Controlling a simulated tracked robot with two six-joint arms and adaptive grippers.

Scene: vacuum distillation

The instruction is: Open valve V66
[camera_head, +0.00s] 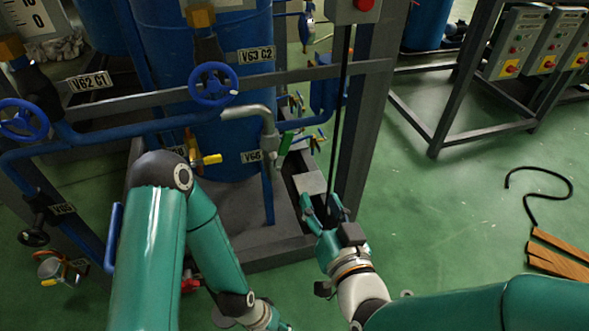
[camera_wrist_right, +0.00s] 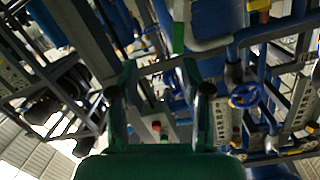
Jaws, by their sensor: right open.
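A label reading V66 (camera_head: 251,157) is on the lower front of the blue tank. Just right of it, a green lever handle (camera_head: 285,144) stands by the end of a grey elbow pipe; I cannot be sure that it belongs to V66. My right gripper (camera_head: 321,209) is open and empty, below and to the right of the green handle and apart from it. Its two fingers also show spread in the right wrist view (camera_wrist_right: 160,95), with nothing between them. My left arm reaches down to the bottom edge, and its gripper is out of the frame.
A blue handwheel (camera_head: 212,84) is above, near the V63 label (camera_head: 256,55). A yellow lever (camera_head: 211,159) is left of the V66 label. A dark frame post (camera_head: 362,130) rises right of the green handle. Green floor is open on the right, with wooden planks (camera_head: 558,255).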

